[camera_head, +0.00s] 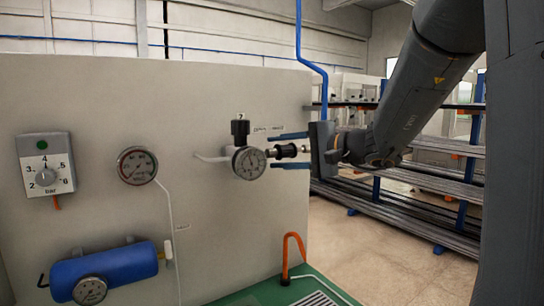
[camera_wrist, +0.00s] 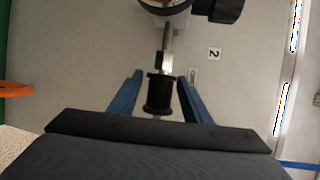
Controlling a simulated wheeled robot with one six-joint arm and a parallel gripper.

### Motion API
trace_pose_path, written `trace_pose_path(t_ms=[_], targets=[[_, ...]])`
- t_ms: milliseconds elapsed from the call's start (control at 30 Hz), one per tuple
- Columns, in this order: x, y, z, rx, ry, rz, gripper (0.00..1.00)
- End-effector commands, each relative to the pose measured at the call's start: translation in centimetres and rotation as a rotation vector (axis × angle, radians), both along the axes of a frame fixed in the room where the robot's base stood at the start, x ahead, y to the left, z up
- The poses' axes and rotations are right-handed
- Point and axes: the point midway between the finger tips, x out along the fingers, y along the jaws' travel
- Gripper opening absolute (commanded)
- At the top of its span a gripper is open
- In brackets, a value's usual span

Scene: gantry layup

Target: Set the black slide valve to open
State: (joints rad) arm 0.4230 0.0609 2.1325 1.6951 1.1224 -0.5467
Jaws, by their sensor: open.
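The black slide valve (camera_head: 286,151) is a small black spool-shaped sleeve on a metal stem, to the right of a round gauge (camera_head: 249,162) on the grey panel. It also shows in the wrist view (camera_wrist: 159,93). My gripper (camera_head: 290,150) is open, with its two blue fingers on either side of the sleeve. In the wrist view the fingers (camera_wrist: 159,90) stand apart from the sleeve, with a gap on each side. The valve's label is partly hidden behind a finger and too small to read.
A black knob (camera_head: 240,128) sits above the gauge. A second gauge (camera_head: 137,166), a bar dial (camera_head: 46,176) and a blue cylinder (camera_head: 104,268) are on the panel (camera_head: 215,90) at left. An orange hook (camera_head: 290,255) rises below. Storage racks (camera_head: 425,180) stand at right.

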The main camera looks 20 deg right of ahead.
Motion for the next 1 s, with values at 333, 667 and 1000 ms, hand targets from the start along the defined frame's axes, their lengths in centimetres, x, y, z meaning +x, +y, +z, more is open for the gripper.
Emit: trace_pose_path(t_ms=[333,667,1000], targets=[[-3.4,-2.9,0.7,0.001,-0.001,0.002,0.44],[-3.7,-3.1,0.8,0.001,0.000,0.003,0.44],[-3.7,-3.0,0.8,0.001,0.000,0.004,0.44]])
